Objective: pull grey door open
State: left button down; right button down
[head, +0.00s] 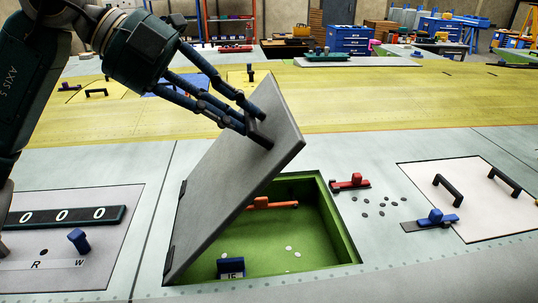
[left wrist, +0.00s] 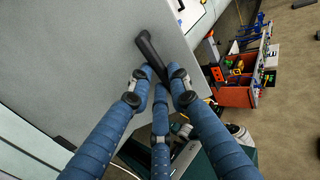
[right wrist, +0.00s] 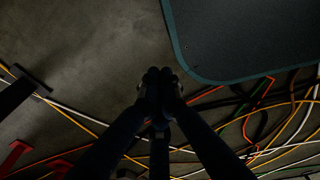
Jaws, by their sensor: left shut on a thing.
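The grey door (head: 235,185) stands tilted up and open on its left-side hinges in the head view. It uncovers a green-lined compartment (head: 345,235) in the wing surface. My left gripper (head: 258,125) is shut on the dark handle (head: 262,135) near the door's upper edge. In the left wrist view the fingers close around the handle (left wrist: 150,55) on the door's grey face (left wrist: 80,60). My right gripper (right wrist: 160,85) shows only in the right wrist view, away from the door, its dark fingertips together with nothing visible between them.
Inside the compartment are an orange-handled piece (head: 270,205), a blue block (head: 231,267) and pale discs. A red clamp (head: 350,182), dark discs and a white panel with black handles (head: 470,195) lie to the right. A counter panel (head: 70,216) is at left. Cables (right wrist: 260,130) cross the floor below my right gripper.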

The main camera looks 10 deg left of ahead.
pick_arm(q)
jog(key=s+a+r+h+b, duration=0.1)
jog(key=s+a+h+b, duration=0.1)
jog(key=a, duration=0.8)
jog(key=s+a+r+t+h+b, duration=0.1)
jog(key=a+b, duration=0.4)
jog(key=a, duration=0.5)
jog(key=shift+s+r+t+h, duration=0.3)
jog(key=shift+s+r+h, duration=0.15)
jog(key=shift+s+h, duration=0.9)
jog(key=shift+d, duration=0.1)
jog(key=c, duration=1.6)
grip_release()
jog(key=v, duration=1.2)
